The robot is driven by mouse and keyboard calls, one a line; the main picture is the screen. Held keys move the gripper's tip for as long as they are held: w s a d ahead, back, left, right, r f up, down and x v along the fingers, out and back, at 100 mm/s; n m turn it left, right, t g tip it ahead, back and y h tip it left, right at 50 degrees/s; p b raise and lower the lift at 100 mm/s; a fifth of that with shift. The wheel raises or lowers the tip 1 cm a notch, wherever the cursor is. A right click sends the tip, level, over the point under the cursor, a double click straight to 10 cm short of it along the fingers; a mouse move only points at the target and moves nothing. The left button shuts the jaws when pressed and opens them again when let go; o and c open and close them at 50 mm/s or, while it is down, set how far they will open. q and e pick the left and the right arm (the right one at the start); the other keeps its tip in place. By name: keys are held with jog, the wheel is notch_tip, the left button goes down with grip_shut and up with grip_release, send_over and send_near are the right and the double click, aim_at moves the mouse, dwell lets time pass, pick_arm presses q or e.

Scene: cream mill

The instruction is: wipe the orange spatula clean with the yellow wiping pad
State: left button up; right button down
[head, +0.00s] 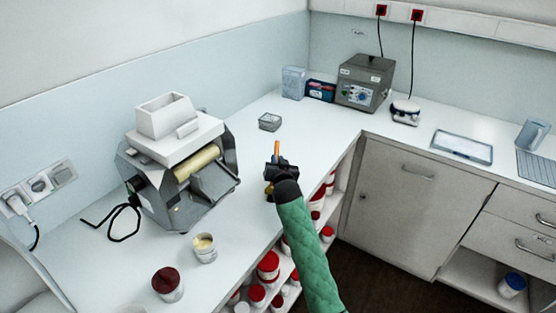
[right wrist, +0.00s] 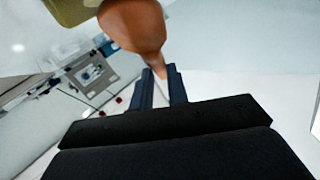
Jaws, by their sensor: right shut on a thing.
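My right gripper (head: 278,162) is over the front edge of the counter, to the right of the mill. It is shut on the orange spatula (head: 277,147), which points up and away from it. In the right wrist view the spatula (right wrist: 135,25) is large and brownish orange, and narrows towards the fingers (right wrist: 163,82). An olive-yellow thing (right wrist: 75,9), probably the yellow wiping pad, shows at the top left there, cut off by the frame. A small yellowish patch (head: 268,189) shows beside the gripper in the head view; most of it is hidden. I cannot tell whether spatula and pad touch. My left gripper is out of view.
The grey-and-white mill (head: 180,160) stands on the left counter, with an open jar (head: 204,248) and a red-lidded jar (head: 168,284) in front. A small wire basket (head: 270,122) lies behind the gripper. Shelves with red-lidded jars (head: 268,266) are under the edge.

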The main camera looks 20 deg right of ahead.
jog(key=shift+s+a, duration=0.15)
jog(key=shift+s, duration=0.15)
jog(key=shift+w+d, duration=0.3)
jog(key=shift+w, duration=0.4)
jog(key=shift+s+a, duration=0.25)
jog(key=shift+s, duration=0.45)
jog(key=shift+w, duration=0.1)
